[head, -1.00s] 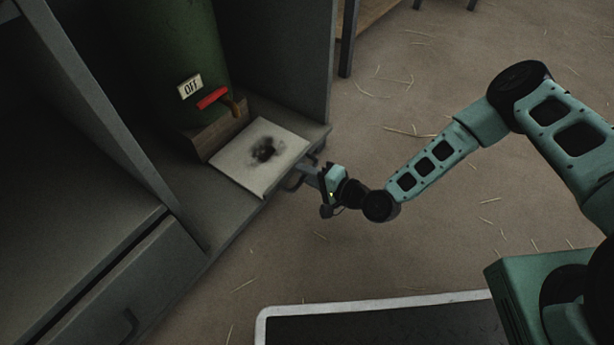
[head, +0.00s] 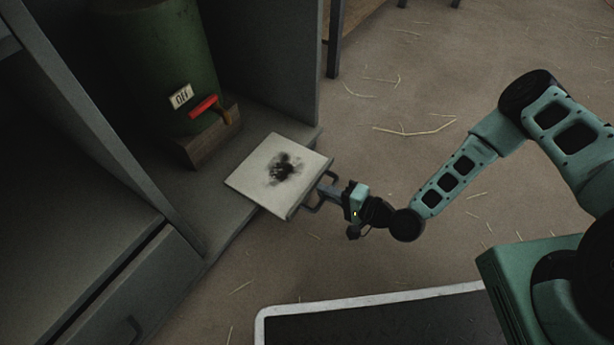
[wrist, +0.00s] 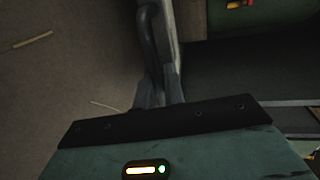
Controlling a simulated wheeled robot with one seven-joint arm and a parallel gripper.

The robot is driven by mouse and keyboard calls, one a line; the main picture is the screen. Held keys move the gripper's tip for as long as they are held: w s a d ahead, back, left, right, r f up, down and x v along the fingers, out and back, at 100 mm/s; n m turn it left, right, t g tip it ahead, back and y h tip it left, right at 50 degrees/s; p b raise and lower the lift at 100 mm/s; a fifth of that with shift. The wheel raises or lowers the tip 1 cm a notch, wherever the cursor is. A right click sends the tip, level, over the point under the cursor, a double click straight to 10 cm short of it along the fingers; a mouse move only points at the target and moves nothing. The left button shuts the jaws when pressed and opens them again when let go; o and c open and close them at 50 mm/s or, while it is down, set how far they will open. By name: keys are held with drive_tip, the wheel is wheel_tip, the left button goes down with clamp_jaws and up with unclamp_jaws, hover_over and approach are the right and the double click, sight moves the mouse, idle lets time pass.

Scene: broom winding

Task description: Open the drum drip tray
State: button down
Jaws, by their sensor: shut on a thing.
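The drip tray (head: 250,180) is a pale flat tray with a dark stain on it. In the head view it sticks out past the front edge of the shelf, below the green drum (head: 160,65). A dark bar handle (head: 313,204) is on its front face, and the handle also shows in the wrist view (wrist: 150,45). My gripper (head: 330,193) is at this handle, shut on it; the fingers (wrist: 160,92) show at the handle's near end in the wrist view. The exact contact is small and dark.
A red-handled tap (head: 203,106) and an "OFF" sign (head: 181,96) are on the drum, above a wooden block (head: 208,138). A grey cabinet with a drawer (head: 140,300) stands at left. Straw-strewn floor around my arm is open.

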drive_tip(key=f+p+v, duration=0.2)
drive_tip(key=v, duration=1)
drive_tip(key=shift+s+d+f, duration=0.3)
drive_tip(key=shift+d, duration=0.1)
drive_tip(key=c, duration=1.6)
unclamp_jaws()
drive_tip(key=shift+c, duration=0.2)
